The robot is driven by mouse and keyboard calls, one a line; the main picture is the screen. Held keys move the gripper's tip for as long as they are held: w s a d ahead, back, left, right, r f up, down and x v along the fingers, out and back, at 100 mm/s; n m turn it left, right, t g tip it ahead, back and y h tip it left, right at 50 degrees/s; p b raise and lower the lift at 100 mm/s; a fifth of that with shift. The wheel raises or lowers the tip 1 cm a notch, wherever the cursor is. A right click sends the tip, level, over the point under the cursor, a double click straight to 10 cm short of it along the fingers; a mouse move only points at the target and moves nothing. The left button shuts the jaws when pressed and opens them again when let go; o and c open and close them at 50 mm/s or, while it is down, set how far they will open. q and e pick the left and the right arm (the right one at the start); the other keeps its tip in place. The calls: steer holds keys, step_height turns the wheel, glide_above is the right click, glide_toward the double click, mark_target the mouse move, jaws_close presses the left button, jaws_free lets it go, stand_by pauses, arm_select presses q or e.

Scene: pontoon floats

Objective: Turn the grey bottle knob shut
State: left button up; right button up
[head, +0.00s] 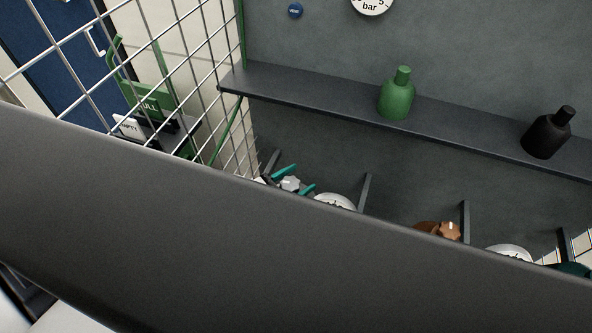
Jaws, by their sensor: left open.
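A pale grey knob (291,184) shows just above the edge of my dark arm link, left of the picture's middle. Two teal fingertips of my left gripper (296,181) stand apart, one on each side of the knob. I cannot tell whether they touch it. The bottle under the knob and the rest of the gripper are hidden behind the arm link. My right gripper does not show.
A brown knob (448,231) and pale round dials (335,201) show along the arm's edge. Dark upright dividers (364,192) stand between them. Above, a dark shelf (300,98) holds a green bottle (397,98) and a black bottle (546,137). A wire mesh is at left.

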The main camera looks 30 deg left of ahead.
arm_select(q)
steer(key=c, duration=1)
steer(key=shift+f+m+g+h+b, duration=0.2)
steer(key=shift+m+g+h+b, duration=0.15)
steer(key=shift+h+b, duration=0.35)
steer(key=shift+d+r+m+h+b, duration=0.1)
steer(key=shift+m+h+b, duration=0.2)
steer(key=shift+m+b, duration=0.15)
steer(key=shift+g, duration=0.25)
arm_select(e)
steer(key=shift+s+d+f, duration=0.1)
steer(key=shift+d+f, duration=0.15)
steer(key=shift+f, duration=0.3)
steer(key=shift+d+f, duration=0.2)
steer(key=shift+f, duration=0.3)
arm_select(q)
steer(key=shift+r, duration=0.1)
steer(key=o, duration=1)
